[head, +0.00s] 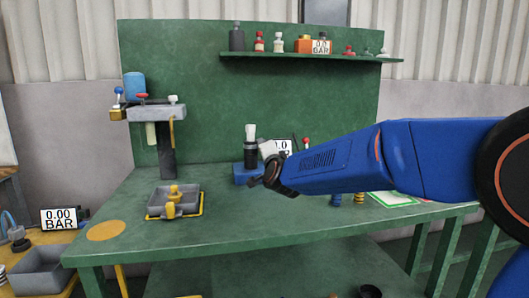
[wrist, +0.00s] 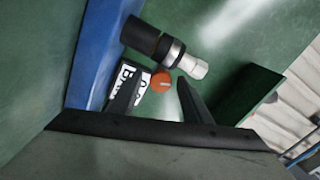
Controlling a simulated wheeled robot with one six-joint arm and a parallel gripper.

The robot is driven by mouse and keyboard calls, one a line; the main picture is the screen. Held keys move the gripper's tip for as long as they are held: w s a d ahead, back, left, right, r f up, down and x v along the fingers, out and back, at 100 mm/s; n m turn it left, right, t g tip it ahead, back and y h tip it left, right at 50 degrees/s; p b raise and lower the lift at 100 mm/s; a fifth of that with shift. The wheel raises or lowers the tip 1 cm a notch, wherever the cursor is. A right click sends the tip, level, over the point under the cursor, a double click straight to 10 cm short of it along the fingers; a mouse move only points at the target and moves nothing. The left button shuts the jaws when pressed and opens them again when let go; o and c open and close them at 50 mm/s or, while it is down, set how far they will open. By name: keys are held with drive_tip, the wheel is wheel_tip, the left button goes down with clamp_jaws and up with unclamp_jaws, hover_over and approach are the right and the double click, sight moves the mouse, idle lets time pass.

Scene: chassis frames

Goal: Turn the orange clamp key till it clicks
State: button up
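A round orange-red knob (wrist: 161,82) with a pale mark shows in the wrist view, beside a gauge block (wrist: 130,88) and a dark cylinder (wrist: 152,42) with a metal ring and white top. It looks like the clamp key, but I cannot be sure. In the head view the cylinder (head: 250,150) stands on a blue base (head: 243,174) on the green bench, with the gauge (head: 283,146) behind my gripper. My gripper (head: 270,178) is in front of this fixture. A dark finger (wrist: 196,103) lies close to the knob in the wrist view; contact and finger gap are unclear.
A grey tray (head: 160,208) with yellow parts sits left on the bench (head: 230,228). A grey stand (head: 167,150) rises behind it. A shelf (head: 310,57) with bottles hangs on the back panel. The bench's front middle is clear.

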drive_tip(key=v, duration=1.7)
drive_tip(key=shift+s, duration=0.25)
